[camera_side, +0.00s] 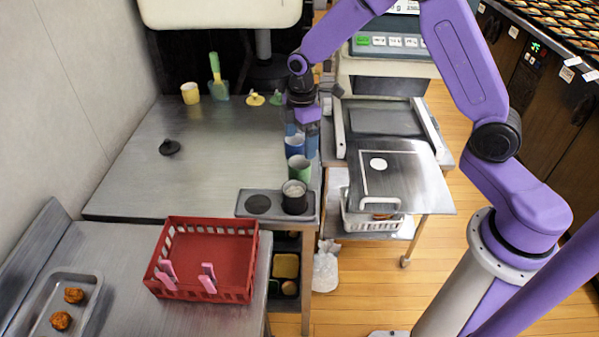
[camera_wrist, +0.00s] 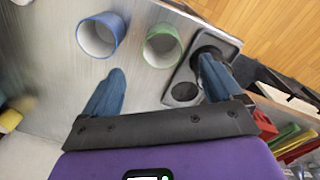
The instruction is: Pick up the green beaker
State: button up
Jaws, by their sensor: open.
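The green beaker (camera_side: 300,168) stands upright on the metal table, between the blue beaker (camera_side: 295,146) and the dark holder tray (camera_side: 258,205). In the wrist view the green beaker (camera_wrist: 162,46) is seen from above, open end up and empty, ahead of my gripper and between the lines of its two fingers. My gripper (camera_wrist: 160,82) is open with nothing between its blue fingers. In the side view my gripper (camera_side: 303,135) hangs above and behind the beakers, and its fingers partly overlap the blue beaker. The blue beaker (camera_wrist: 101,36) is to the left in the wrist view.
The holder tray has two round wells; a dark cup (camera_side: 294,197) stands in the right one. A red crate (camera_side: 206,258) with pink clips is in front. A yellow cup (camera_side: 190,93) and a green-handled tool (camera_side: 216,78) stand at the back. The table's middle is mostly clear.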

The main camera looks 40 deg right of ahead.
aim_at(300, 168)
notch_tip(300, 168, down, 10)
jog(key=shift+f, duration=0.1)
jog(key=c, duration=1)
